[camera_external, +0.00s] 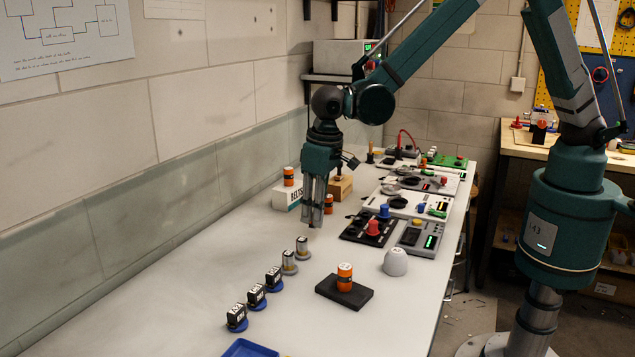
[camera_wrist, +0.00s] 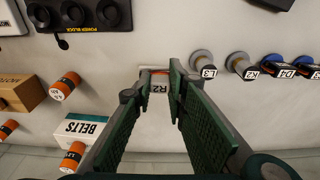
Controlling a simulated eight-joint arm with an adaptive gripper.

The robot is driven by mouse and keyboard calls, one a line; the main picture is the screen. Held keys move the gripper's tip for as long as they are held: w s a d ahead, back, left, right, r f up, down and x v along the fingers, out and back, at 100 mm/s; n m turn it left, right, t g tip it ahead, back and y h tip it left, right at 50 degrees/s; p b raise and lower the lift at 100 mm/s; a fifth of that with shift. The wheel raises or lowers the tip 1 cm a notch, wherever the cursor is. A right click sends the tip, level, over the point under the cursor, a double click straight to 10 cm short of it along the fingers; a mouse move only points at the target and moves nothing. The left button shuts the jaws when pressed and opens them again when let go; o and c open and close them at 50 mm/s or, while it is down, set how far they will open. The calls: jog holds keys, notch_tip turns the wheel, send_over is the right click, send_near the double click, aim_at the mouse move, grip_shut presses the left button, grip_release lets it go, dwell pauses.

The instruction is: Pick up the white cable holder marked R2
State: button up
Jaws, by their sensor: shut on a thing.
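In the external view my gripper (camera_external: 314,217) points straight down low over the white bench, left of the black device with red and blue knobs. The holder cannot be made out clearly there, and whether it touches the bench cannot be told.
A row of marked holders on round bases (camera_external: 273,280) runs toward the front. A BELTS box (camera_external: 287,195) stands behind my gripper, with orange cylinders (camera_external: 328,203) nearby.

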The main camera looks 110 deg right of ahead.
jog(key=shift+r, duration=2.35)
